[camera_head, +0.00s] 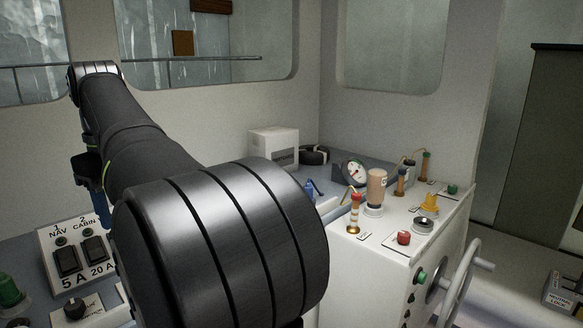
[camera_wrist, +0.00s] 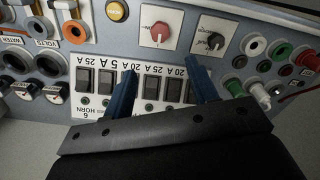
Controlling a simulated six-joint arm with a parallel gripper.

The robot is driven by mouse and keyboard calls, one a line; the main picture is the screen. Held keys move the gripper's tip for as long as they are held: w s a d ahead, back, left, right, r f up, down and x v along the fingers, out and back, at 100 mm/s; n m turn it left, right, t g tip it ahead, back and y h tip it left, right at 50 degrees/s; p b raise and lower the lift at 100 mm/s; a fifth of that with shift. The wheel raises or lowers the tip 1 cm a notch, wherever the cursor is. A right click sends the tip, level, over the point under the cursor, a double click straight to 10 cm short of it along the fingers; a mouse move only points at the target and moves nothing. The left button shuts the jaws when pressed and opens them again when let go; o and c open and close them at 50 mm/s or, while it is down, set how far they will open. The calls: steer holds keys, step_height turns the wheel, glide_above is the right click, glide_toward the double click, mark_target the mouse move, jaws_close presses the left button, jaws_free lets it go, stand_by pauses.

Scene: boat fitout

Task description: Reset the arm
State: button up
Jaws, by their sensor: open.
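My gripper (camera_wrist: 162,84) has two blue fingers, spread apart with nothing between them. In the wrist view they stand in front of a row of black rocker switches (camera_wrist: 150,88) on a white breaker panel, which appears upside down. I cannot tell whether the fingertips touch the panel. In the head view my arm reaches to the far left, and part of the gripper (camera_head: 95,198) shows beside the panel marked NAV and CABIN (camera_head: 75,247). The thick dark arm link hides much of the middle of that view.
A white box (camera_head: 273,148) sits at the back. Around the switches are a red knob (camera_wrist: 160,32), round gauges (camera_wrist: 47,65) and coloured sockets (camera_wrist: 277,52).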

step_height(320, 180, down, 14)
steer(key=shift+f, duration=0.1)
steer(key=shift+f+m, duration=0.1)
steer(key=shift+m, duration=0.2)
steer(key=m, duration=0.3)
steer(key=shift+m, duration=0.4)
steer(key=m, duration=0.8)
steer(key=shift+m, duration=2.2)
